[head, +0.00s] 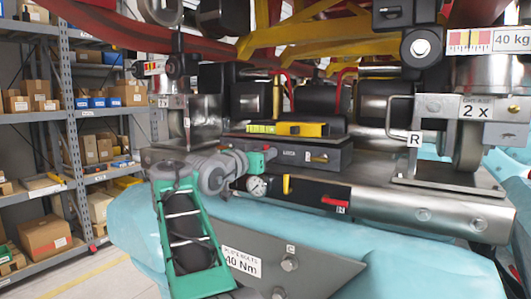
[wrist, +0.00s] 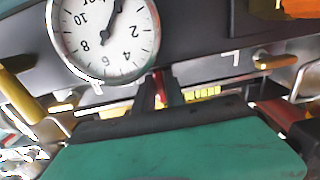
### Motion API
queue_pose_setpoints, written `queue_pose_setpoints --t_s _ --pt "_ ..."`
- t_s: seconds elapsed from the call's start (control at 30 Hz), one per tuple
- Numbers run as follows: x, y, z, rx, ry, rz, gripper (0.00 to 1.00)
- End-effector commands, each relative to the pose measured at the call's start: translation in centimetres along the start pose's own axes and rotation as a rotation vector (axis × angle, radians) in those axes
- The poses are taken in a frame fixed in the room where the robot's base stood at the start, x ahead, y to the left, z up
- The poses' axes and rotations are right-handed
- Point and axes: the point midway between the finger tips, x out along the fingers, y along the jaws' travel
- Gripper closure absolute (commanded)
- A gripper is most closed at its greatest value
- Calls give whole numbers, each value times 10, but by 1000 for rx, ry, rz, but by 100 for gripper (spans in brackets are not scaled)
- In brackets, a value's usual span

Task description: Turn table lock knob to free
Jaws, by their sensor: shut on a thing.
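My gripper (head: 266,153) is at the left end of a dark box (head: 335,150) marked with white lettering, just above the round pressure gauge (head: 257,186). In the wrist view, the two dark fingers of my gripper (wrist: 160,92) are close together with a thin red part between them, which looks like the lock knob (wrist: 159,85). The fingers hide most of it, so its turned position cannot be read. The gauge also shows upside down in the wrist view (wrist: 105,35), close beside the fingers.
A yellow lever (head: 286,184) and a red handle (head: 333,202) are right of the gauge. A yellow spirit level (head: 300,129) lies on top of the box. Metal brackets (head: 185,120) stand left and right. A blue covering (head: 140,225) is below, and shelves (head: 70,120) are at left.

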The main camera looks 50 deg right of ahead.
Motion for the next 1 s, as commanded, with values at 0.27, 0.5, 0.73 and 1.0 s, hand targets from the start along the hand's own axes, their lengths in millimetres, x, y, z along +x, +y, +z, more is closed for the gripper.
queue_pose_setpoints --t_s 0.27,0.5,0.73,1.0 --pt "0 0 -2 -13 4 -1 100" --pt "0 0 -2 -12 4 -1 83" --pt "0 0 -1 -12 2 0 67" --pt "-6 0 0 -11 2 -2 67"
